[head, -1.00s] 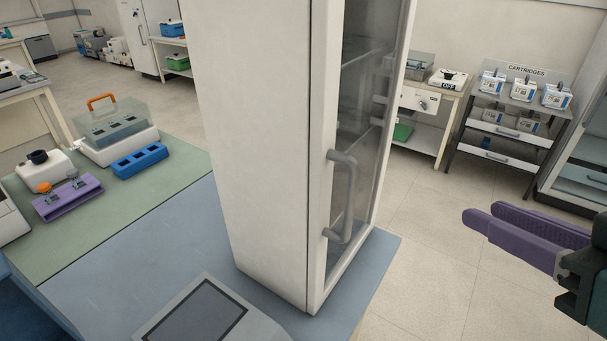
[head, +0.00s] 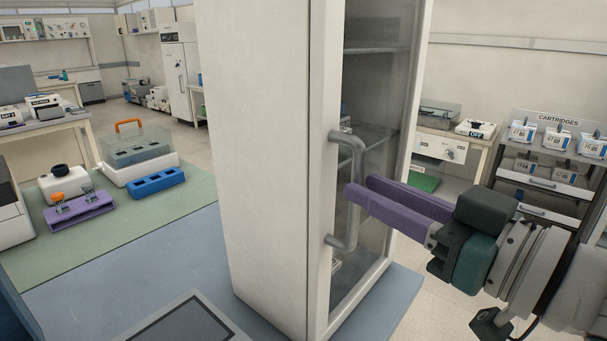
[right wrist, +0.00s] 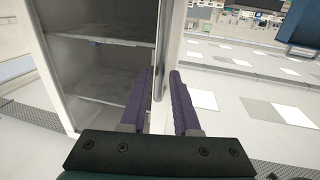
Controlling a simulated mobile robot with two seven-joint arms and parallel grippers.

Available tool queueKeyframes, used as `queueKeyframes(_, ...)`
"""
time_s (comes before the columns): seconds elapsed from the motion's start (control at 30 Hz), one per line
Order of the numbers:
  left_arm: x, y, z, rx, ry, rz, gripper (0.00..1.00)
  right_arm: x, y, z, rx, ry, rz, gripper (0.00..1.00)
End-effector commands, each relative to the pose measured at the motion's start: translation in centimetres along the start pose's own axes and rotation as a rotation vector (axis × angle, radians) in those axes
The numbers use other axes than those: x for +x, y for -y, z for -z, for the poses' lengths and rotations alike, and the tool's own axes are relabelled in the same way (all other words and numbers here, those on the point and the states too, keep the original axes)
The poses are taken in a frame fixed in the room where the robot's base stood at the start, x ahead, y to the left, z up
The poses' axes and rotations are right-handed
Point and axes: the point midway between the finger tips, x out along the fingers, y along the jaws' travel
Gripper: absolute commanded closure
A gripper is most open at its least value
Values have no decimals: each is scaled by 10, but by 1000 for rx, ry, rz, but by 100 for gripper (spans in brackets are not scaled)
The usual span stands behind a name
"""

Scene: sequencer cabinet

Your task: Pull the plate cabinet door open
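The plate cabinet (head: 262,150) is a tall off-white cabinet with a glass-panelled door (head: 322,90) on its right-hand face. The door looks shut. A grey vertical bar handle (head: 349,165) stands out from the door frame. My right gripper (head: 358,187) reaches in from the right with its purple fingers open and their tips at the handle. In the right wrist view, the grey handle bar (right wrist: 158,82) shows between the two separated fingers of my right gripper (right wrist: 162,82). I cannot tell whether either finger touches it. My left gripper is out of view.
The cabinet stands on a blue-grey bench top (head: 140,270). A grey-framed screen (head: 185,325) is in front of it. A green mat (head: 60,240) with a purple rack (head: 78,212) and a blue rack (head: 157,184) lies left. A cartridge shelf (head: 545,185) stands behind my right arm.

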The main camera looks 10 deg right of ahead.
Motion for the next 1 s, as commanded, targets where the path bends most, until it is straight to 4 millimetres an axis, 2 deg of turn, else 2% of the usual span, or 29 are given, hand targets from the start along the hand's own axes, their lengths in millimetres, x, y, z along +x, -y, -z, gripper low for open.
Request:
queueKeyframes(0.2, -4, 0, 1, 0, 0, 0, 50, 25, 0, 1, 0, -1, 0, 70)
queueKeyframes(0.57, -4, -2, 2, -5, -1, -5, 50, 31, 0, 0, 0, 0, 1, 70)
queueKeyframes(0.6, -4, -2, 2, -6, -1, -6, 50, 31, 0, 0, 0, 0, 1, 71)
queueKeyframes(0.87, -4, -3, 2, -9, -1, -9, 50, 31, 0, 0, 0, 0, 0, 100)
queueKeyframes(1.0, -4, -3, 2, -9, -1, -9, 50, 31, 0, 0, 0, 0, 1, 100)
